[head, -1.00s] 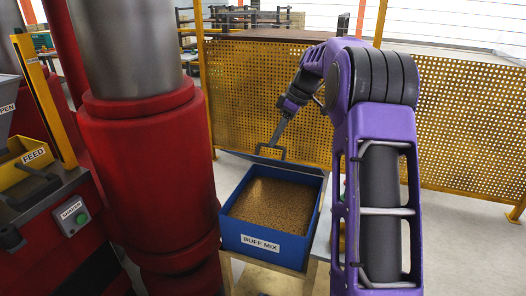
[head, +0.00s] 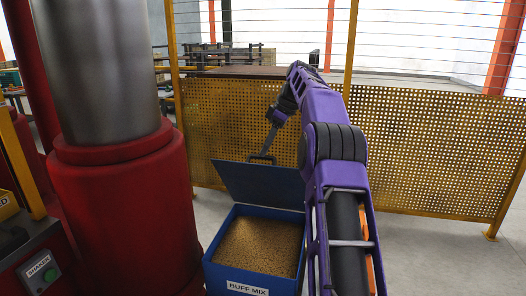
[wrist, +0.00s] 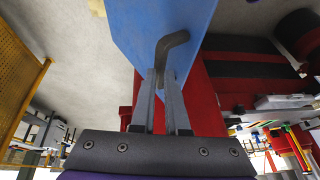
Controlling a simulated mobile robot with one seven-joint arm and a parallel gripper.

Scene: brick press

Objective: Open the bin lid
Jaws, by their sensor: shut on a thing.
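The blue bin (head: 215,262) labelled BUFF MIX stands open, with brown granular mix (head: 258,245) showing inside. Its dark blue lid (head: 262,185) stands raised and tilted at the bin's back edge, its broad face showing. My gripper (head: 264,153) is at the lid's upper edge, shut on the dark lid handle (head: 254,160). In the wrist view my gripper (wrist: 161,75) has its fingers at the bent handle (wrist: 170,46), against the bright blue lid (wrist: 140,25). The exact grip on the handle is partly hidden by the fingers.
A yellow perforated fence (head: 420,150) runs close behind the bin and my arm. A thick red and steel press column (head: 118,190) stands left of the bin. A SHAKER button panel (head: 40,270) is at the lower left. Open floor lies right.

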